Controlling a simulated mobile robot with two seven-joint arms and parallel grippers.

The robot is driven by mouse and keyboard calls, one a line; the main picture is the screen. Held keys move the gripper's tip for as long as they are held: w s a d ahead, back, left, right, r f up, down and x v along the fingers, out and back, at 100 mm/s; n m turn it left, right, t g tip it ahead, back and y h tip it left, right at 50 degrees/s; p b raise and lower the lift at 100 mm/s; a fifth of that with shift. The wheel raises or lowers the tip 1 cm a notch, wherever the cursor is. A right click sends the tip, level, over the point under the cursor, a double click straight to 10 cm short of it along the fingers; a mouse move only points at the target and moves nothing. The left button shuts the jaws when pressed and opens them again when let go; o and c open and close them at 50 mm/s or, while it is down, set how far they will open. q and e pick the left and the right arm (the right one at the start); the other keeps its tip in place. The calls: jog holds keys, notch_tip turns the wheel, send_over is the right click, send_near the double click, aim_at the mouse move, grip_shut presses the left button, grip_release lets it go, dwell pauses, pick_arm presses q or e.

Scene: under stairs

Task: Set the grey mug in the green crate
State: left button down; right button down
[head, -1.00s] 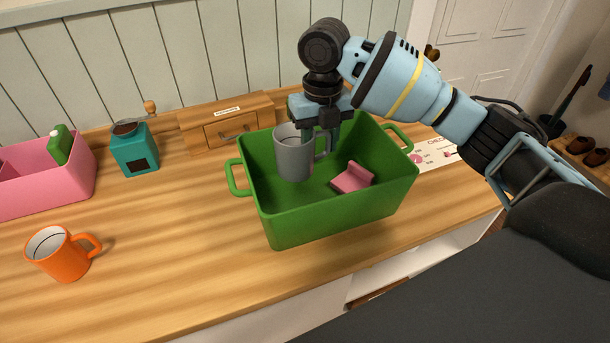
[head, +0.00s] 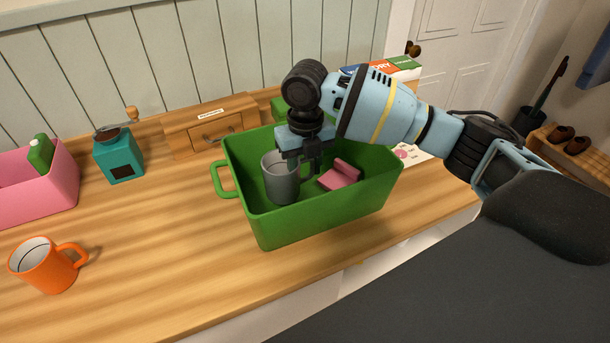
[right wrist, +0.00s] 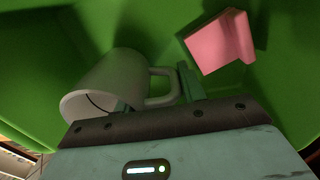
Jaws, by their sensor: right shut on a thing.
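The grey mug (head: 281,180) is upright inside the green crate (head: 325,222), toward its left side. In the right wrist view the mug (right wrist: 112,82) shows with its handle toward the fingers, and the green crate (right wrist: 60,30) fills the background. My right gripper (head: 314,168) reaches down into the crate and is shut on the mug at its handle side. I cannot tell whether the mug's base touches the crate floor. My left gripper is not in view.
A pink block-like item (head: 341,176) lies in the crate right of the mug. On the wooden counter (head: 170,240) are an orange mug (head: 46,265), a teal grinder (head: 119,156), a pink bin (head: 40,190) and a small wooden drawer box (head: 210,128).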

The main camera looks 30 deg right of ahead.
aim_at(305, 177)
jog(key=shift+f, duration=1.45)
jog(key=shift+f, duration=0.1)
jog(key=c, duration=0.8)
grip_release()
jog(key=shift+c, duration=0.2)
notch_tip(305, 177, up, 12)
jog(key=shift+w+d, duration=0.1)
